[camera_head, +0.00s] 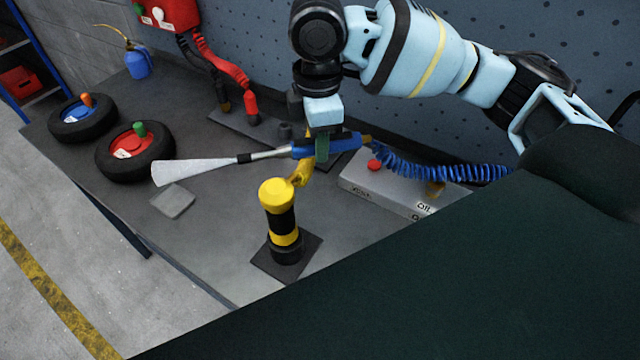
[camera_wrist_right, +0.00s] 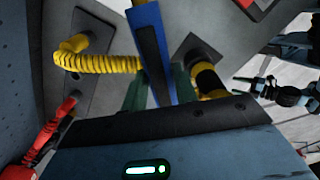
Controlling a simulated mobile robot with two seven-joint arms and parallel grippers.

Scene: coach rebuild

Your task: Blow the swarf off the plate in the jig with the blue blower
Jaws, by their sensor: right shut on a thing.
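My right gripper (camera_head: 322,147) is shut on the blue blower (camera_head: 345,143) and holds it above the bench. The blower lies nearly level, its thin nozzle pointing left. A pale, widening cone (camera_head: 195,171) extends from the nozzle tip. A flat grey square plate (camera_head: 172,201) lies on the bench just below the cone's far end in the picture. I cannot make out swarf or jig details on it. The blower's blue body also shows in the right wrist view (camera_wrist_right: 152,50) between green fingers. A dark and pale-blue arm part (camera_wrist_right: 285,92), possibly my left gripper, shows there; its jaws are unclear.
A yellow and black post (camera_head: 280,218) stands on a dark base in front of the blower. A grey box (camera_head: 385,198) with a red button sits behind, near the blue coiled hose (camera_head: 440,173). Two black wheels (camera_head: 135,158) and a blue oil can (camera_head: 138,65) stand at left.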

